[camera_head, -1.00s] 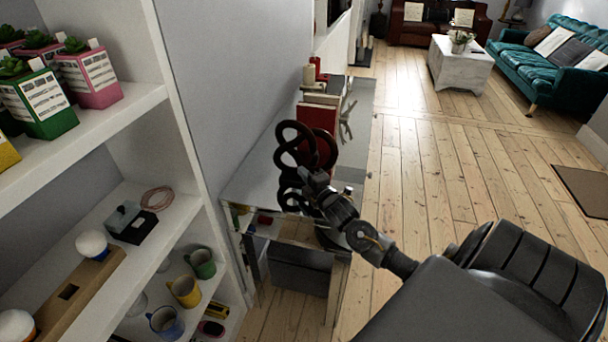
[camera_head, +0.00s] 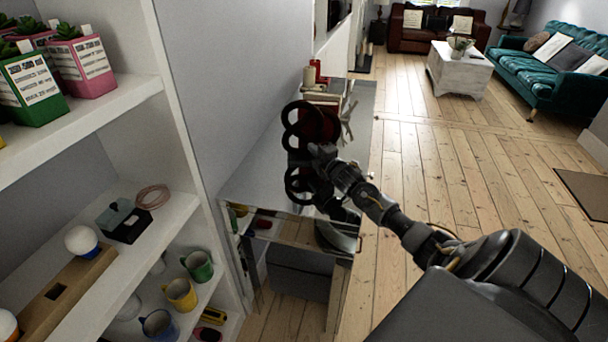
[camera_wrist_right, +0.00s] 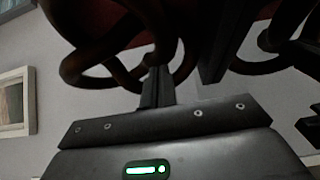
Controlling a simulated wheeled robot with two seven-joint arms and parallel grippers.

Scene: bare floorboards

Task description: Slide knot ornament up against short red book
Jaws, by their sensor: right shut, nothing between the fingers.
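The knot ornament (camera_head: 291,133), a dark piece of stacked loops, stands upright on the cabinet top. Its loops fill the top of the right wrist view (camera_wrist_right: 88,76). The short red book (camera_head: 324,122) is right behind it, mostly hidden by the loops; whether they touch I cannot tell. My right gripper (camera_head: 318,157) is shut and empty at the near right side of the ornament. In the wrist view its closed fingers (camera_wrist_right: 158,88) reach up among the loops, seemingly against them. My left gripper is not in view.
More books and red and cream candles (camera_head: 309,76) stand behind the ornament. A pale branching ornament (camera_head: 347,120) is at the right. The grey cabinet top (camera_head: 250,175) is bare at the near left. A white shelf unit (camera_head: 185,110) stands at the left.

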